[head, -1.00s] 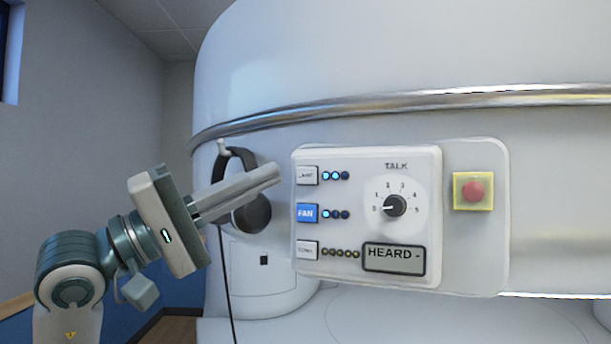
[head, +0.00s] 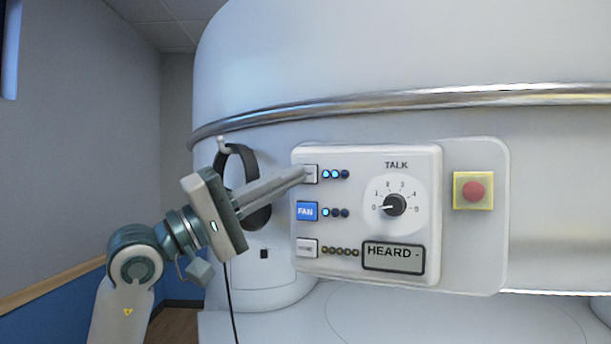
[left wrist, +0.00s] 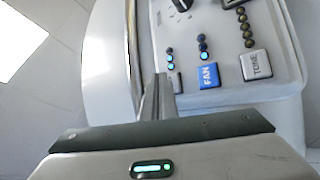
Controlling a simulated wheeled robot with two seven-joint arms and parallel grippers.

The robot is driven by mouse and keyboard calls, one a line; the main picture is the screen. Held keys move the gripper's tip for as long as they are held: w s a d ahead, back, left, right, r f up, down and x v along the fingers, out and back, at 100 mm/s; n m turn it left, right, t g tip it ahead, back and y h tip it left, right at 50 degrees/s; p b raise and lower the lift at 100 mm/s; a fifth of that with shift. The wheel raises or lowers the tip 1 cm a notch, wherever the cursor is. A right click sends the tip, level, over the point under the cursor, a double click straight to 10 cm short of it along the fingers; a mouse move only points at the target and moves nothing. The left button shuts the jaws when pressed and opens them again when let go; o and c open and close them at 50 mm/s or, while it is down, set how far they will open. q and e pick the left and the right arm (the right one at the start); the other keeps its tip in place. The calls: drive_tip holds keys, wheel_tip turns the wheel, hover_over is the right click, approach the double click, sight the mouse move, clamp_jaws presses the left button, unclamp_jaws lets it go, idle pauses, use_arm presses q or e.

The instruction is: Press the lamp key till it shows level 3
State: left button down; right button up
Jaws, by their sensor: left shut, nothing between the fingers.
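The lamp key (head: 312,174) is the top white key at the left of the control panel, partly hidden by my fingers. The row of lamp lights (head: 335,174) beside it shows two lit blue and the third dark. My left gripper (head: 301,173) is shut and empty, its fingertips at the lamp key; I cannot tell whether they press it. In the left wrist view the fingers (left wrist: 157,98) cover part of the lamp key (left wrist: 177,83), and its lights (left wrist: 170,58) again show two lit. My right gripper is not in view.
Below the lamp key are the blue FAN key (head: 306,212) and the white TONE key (head: 307,248). Headphones (head: 232,165) hang behind my left gripper.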

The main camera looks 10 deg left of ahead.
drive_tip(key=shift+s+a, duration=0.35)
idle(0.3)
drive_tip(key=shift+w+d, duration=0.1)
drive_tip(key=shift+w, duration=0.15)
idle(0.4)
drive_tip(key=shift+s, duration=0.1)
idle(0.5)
use_arm(q)
drive_tip(key=shift+w, duration=0.3)
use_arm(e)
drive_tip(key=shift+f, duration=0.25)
